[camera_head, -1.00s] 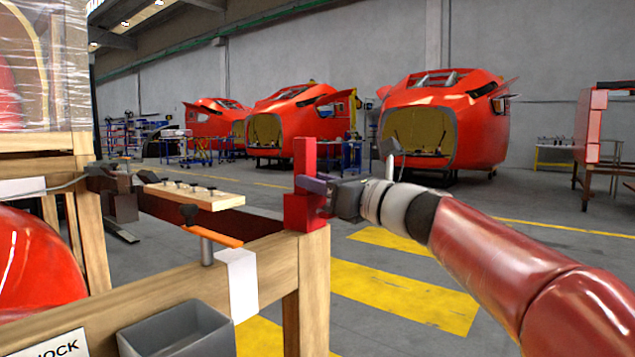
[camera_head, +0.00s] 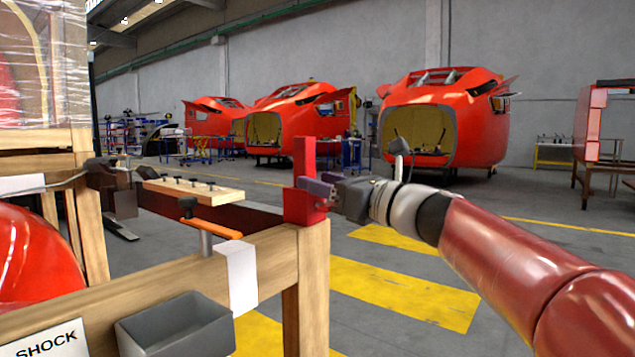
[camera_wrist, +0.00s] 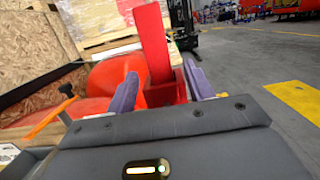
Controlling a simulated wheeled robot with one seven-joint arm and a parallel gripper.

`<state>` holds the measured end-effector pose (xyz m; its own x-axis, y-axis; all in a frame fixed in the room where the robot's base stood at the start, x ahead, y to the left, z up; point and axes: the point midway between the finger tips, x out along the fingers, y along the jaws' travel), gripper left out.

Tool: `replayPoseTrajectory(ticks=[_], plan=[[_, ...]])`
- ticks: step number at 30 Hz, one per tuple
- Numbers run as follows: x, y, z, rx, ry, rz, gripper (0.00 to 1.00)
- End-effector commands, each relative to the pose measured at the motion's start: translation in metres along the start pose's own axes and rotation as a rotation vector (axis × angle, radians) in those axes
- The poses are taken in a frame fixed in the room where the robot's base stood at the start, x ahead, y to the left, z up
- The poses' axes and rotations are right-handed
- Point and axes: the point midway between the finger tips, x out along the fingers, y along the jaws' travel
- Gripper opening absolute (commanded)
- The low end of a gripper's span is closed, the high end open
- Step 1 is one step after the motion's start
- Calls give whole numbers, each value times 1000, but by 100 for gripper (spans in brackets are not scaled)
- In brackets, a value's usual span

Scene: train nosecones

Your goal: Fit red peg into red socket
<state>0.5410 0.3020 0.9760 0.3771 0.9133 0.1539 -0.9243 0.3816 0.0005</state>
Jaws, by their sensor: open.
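The red peg (camera_head: 304,160) stands upright in the red socket (camera_head: 304,212), a block on the corner of a wooden frame. The peg's lower end is hidden inside or behind the socket. My gripper (camera_head: 313,189) is just right of the peg's lower part, its purple fingers apart. In the wrist view, the peg (camera_wrist: 153,42) rises between the spread fingers of my gripper (camera_wrist: 162,88), looking slightly tilted, with the socket (camera_wrist: 168,93) below it. Gaps show beside the peg, so nothing is gripped.
The wooden frame (camera_head: 270,262) carries an orange-handled clamp (camera_head: 212,230) and a grey bin (camera_head: 175,325). A board with several knobs (camera_head: 195,190) lies behind. Open floor with yellow stripes lies right of the frame; red nosecones (camera_head: 445,120) stand far back.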

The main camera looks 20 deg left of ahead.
Motion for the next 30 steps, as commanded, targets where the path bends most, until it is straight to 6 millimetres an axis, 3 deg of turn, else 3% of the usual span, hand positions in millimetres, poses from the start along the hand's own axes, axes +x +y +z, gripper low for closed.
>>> replayPoseTrajectory(ticks=[6, 10, 24, 27, 30], plan=[[-40, 0, 0, -2, -1, -5, 52], [-55, 0, 0, -2, 0, -2, 52], [-63, 1, 0, -10, 6, -2, 52], [-70, 9, -9, -93, 66, -6, 52], [-90, 25, -33, -292, 213, 0, 52]])
